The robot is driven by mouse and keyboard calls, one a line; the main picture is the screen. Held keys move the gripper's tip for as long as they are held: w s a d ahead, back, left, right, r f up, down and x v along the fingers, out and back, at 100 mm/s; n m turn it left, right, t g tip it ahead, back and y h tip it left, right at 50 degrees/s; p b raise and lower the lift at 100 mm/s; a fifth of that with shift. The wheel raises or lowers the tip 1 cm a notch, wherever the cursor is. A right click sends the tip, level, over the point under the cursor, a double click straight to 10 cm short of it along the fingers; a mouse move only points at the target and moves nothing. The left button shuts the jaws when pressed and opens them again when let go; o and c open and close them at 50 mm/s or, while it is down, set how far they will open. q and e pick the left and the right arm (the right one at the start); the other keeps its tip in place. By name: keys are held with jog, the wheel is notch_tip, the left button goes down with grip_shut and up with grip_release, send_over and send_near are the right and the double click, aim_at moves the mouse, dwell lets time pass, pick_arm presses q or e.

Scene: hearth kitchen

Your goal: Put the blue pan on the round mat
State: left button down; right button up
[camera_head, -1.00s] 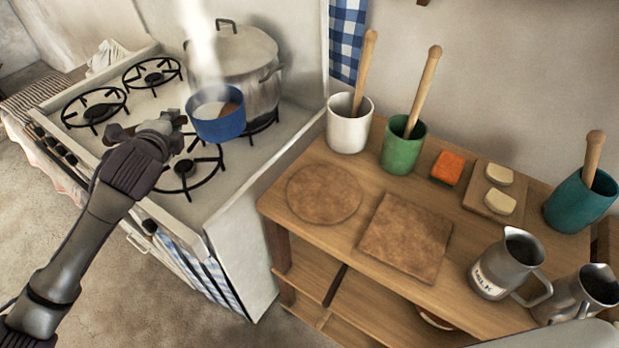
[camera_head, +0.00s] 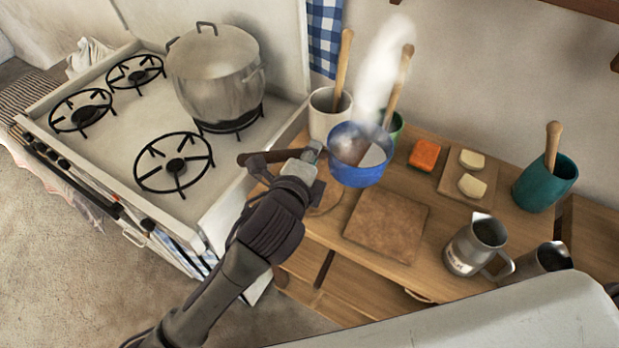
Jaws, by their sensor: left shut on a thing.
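The blue pan (camera_head: 359,172), steaming and with something white and brown inside, is held in the air above the wooden counter. My left gripper (camera_head: 306,160) is shut on the pan's handle, whose dark end sticks out to the left of the jaws. The round mat (camera_head: 325,201) lies on the counter below and is mostly hidden by the pan and my left arm. A square brown mat (camera_head: 387,226) lies to its right. My right gripper is not in view.
A white crock (camera_head: 327,116) stands behind the pan, and a green one (camera_head: 397,126) is partly hidden by it. An orange block (camera_head: 424,154), a teal crock (camera_head: 545,182) and metal jugs (camera_head: 477,245) stand to the right. The stove (camera_head: 110,110) with a large pot (camera_head: 215,80) is at left.

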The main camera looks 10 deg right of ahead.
pick_arm(q)
jog(key=shift+w+a+f+p, duration=0.4)
jog(key=shift+w+a+f, duration=0.5)
jog(key=shift+a+f, duration=0.7)
jog(key=shift+w+a+f+p, duration=0.45)
jog(key=shift+w+a+f, duration=0.45)
jog(key=shift+a+f, duration=0.7)
jog(key=shift+w+a+f+p, duration=0.4)
jog(key=shift+w+a+f, duration=0.7)
jog(key=shift+f, duration=0.8)
jog(key=shift+s+a+f, duration=0.1)
jog(key=shift+s+a, duration=0.1)
jog(key=c, duration=1.4)
grip_release()
jog(key=shift+f, duration=0.25)
jog(key=shift+c, duration=0.2)
jog(key=o, duration=0.4)
jog(key=shift+s+r, duration=0.1)
jog(key=shift+o, duration=0.2)
